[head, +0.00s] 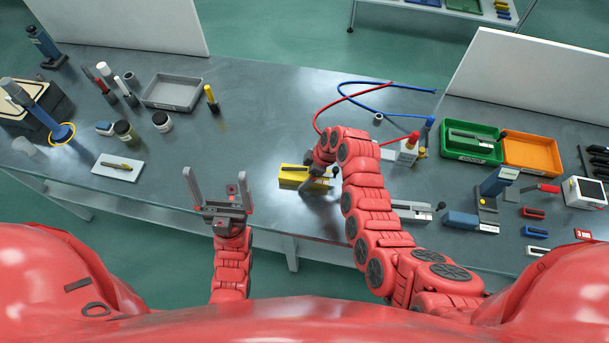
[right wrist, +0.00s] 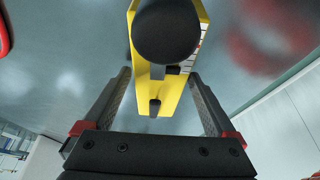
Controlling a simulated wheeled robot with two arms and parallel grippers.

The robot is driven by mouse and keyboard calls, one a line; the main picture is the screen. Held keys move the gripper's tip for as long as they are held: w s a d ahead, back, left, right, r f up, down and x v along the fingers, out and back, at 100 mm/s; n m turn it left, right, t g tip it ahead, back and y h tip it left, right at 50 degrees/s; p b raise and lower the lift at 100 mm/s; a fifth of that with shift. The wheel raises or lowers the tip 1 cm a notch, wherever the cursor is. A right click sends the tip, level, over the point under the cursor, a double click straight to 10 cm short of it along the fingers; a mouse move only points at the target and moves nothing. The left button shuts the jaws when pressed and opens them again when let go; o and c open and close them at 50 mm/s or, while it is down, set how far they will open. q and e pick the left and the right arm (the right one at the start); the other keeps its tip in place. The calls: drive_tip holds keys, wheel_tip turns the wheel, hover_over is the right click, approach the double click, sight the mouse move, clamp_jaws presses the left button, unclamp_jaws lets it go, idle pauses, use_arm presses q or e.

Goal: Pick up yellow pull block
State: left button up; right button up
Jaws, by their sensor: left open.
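The yellow pull block (head: 299,177) lies on the grey table in the middle of the head view, partly hidden by my right gripper (head: 325,182). In the right wrist view the yellow block (right wrist: 161,93) with a round black knob (right wrist: 166,30) shows between the two finger lines of my right gripper (right wrist: 161,76). Those fingers are apart, with gaps to the block on both sides; whether they reach down around it I cannot tell. My left gripper (head: 216,178) is open and empty over the table's front edge, left of the block.
A white plate (head: 119,166) with a small part lies at left. A grey tray (head: 172,92) stands behind it. Red and blue cables (head: 385,113) lie behind the block. A grey pull block (head: 412,211) stands right of my right arm. Table between left gripper and tray is clear.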

clamp_jaws()
drive_tip(key=shift+w+r, duration=0.1)
drive_tip(key=shift+r, duration=0.1)
idle(0.3)
